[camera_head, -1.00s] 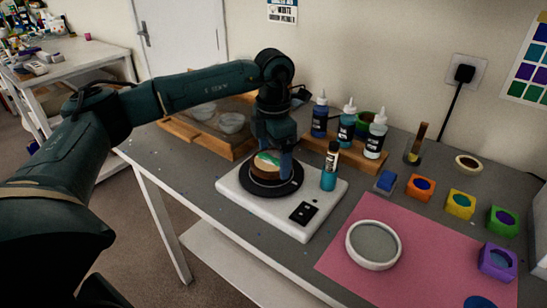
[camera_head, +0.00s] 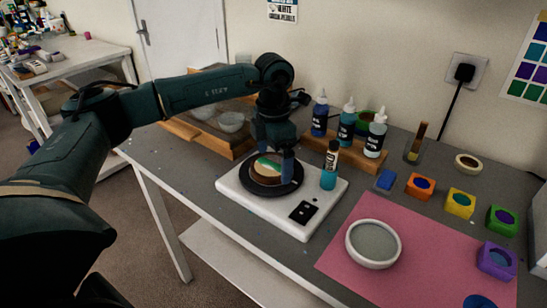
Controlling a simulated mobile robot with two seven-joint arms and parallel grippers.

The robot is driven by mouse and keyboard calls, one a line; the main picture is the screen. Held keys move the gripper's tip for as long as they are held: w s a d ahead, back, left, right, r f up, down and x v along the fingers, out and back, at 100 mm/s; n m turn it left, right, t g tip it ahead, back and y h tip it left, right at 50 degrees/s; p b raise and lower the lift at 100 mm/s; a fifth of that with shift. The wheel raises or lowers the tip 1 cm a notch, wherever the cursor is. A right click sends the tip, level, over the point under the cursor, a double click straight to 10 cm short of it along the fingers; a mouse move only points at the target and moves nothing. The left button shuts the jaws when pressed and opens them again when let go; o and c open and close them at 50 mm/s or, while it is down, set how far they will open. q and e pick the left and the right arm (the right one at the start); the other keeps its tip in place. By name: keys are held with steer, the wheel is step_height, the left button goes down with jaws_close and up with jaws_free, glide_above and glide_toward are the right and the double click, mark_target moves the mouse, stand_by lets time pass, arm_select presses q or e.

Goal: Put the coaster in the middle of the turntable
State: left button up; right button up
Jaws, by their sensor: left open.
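The coaster (camera_head: 267,172) is a round wooden piece with a pale top, a green patch and a brown edge. It rests on the black disc of the turntable (camera_head: 258,190), looking near its middle; I cannot tell whether it is exactly centred. The turntable has a white base with a small black panel. My left gripper (camera_head: 275,163) points down at the coaster with its jaws open. One blue finger shows at the coaster's right side; I cannot tell whether it touches. The arm hides part of the coaster's far side. My right gripper is not in view.
Several paint bottles stand on a wooden rack (camera_head: 343,158) behind. A pink mat (camera_head: 345,262) with a round white dish (camera_head: 373,244) lies at the right, near several coloured blocks.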

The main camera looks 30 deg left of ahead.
mark_target(273, 165)
arm_select(q)
step_height(273, 165, up, 12)
steer(key=shift+f+b, duration=0.15)
steer(key=shift+b, duration=0.2)
steer(key=shift+f, duration=0.1)
stand_by(0.4)
